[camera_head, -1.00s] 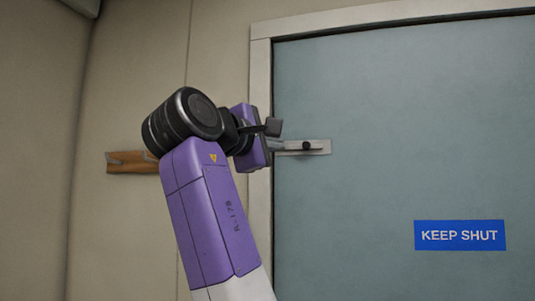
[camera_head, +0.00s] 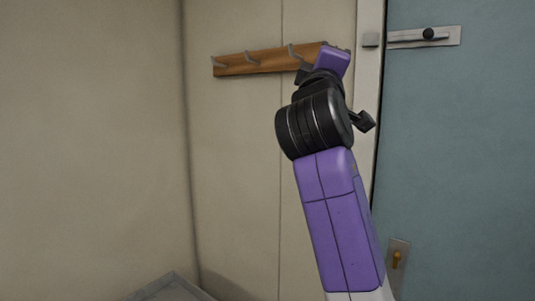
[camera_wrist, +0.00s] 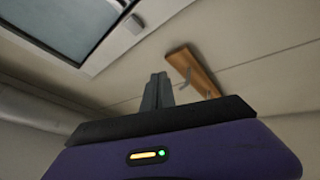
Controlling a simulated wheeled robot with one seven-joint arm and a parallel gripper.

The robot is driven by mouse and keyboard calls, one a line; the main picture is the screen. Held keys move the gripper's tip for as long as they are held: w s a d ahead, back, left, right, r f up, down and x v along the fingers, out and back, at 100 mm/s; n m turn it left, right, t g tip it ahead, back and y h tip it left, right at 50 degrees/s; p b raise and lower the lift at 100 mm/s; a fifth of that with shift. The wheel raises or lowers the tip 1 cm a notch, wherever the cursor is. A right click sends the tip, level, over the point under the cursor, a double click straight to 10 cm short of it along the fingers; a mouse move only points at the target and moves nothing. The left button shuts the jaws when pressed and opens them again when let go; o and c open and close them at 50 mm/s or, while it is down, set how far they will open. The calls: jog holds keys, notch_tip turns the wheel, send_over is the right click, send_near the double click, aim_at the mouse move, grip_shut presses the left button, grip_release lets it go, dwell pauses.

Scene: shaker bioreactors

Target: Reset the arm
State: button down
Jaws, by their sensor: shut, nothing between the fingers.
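My gripper (camera_wrist: 157,92) shows in the wrist view with its two grey fingers together and nothing between them. Its purple hand (camera_head: 332,62) is at the top of my raised arm in the head view, where the fingertips cannot be made out. The hand overlaps the right end of a wooden hook rail in the head view; whether they touch cannot be told. In the wrist view the fingers point up towards the wall, just left of the rail.
The wooden rail (camera_head: 260,61) with metal hooks is on the beige wall. A blue-grey door (camera_head: 460,150) stands at right, with a bolt (camera_head: 425,37) near its top edge and a lower latch plate (camera_head: 398,258). A grey edge (camera_head: 165,288) shows at bottom left. The left wall area is clear.

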notch_tip(320, 180, down, 14)
jog(key=a+y, duration=0.2)
jog(key=y, duration=0.3)
jog(key=s+f+m+y+b, duration=0.1)
jog(key=s+f+m+y, duration=0.1)
jog(key=s+f, duration=0.8)
jog(key=s+f+m+y+b, duration=0.15)
jog(key=s+f, duration=0.25)
jog(key=f, duration=1.1)
jog(key=s+d+f+m+g, duration=0.2)
jog(key=s+f, duration=0.6)
jog(key=s, duration=0.5)
jog(key=s+d+f+m+g+h+b, duration=0.1)
jog(key=s+d+f+m+g, duration=0.1)
jog(key=s+f, duration=0.6)
jog(key=s+d+f+m+g+h+b, duration=0.1)
jog(key=s+d+f+m+g, duration=0.2)
jog(key=s, duration=1.7)
jog(key=d+f, duration=0.3)
jog(key=f, duration=0.2)
jog(key=shift+s+f, duration=0.15)
jog(key=c, duration=2.1)
grip_release()
jog(key=shift+d, duration=0.1)
